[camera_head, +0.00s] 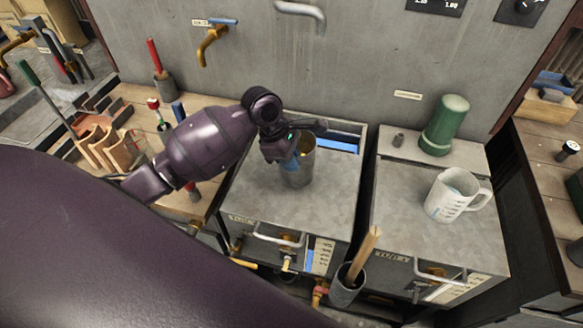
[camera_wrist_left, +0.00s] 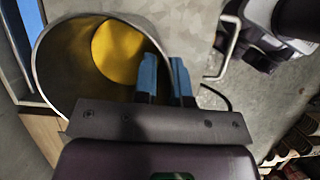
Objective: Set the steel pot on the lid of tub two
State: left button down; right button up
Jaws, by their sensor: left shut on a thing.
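The steel pot (camera_head: 307,160) is a grey open cylinder over the lid of the left tub (camera_head: 260,193). My left gripper (camera_head: 292,158) is shut on its wall, at the pot's left side. In the left wrist view the pot (camera_wrist_left: 45,75) has a yellowish inside and looks empty; the blue fingers (camera_wrist_left: 165,82) straddle its rim. I cannot tell whether the pot touches the lid. The right tub's grey lid (camera_head: 395,205) carries a white measuring jug (camera_head: 452,195). The tub labels are too small to read surely. My right gripper is not in view.
A grey holder with a wooden handle (camera_head: 347,283) stands in front between the tubs. A blue-lined opening (camera_head: 338,143) lies behind the left lid. The right lid's left half is clear.

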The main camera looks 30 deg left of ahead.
aim_at(297, 180)
pick_arm(q)
jog(key=shift+f, duration=1.6)
jog(key=c, duration=1.2)
grip_release()
jog(key=shift+f, duration=0.1)
jog(key=shift+o, duration=0.2)
jog(key=v, duration=1.2)
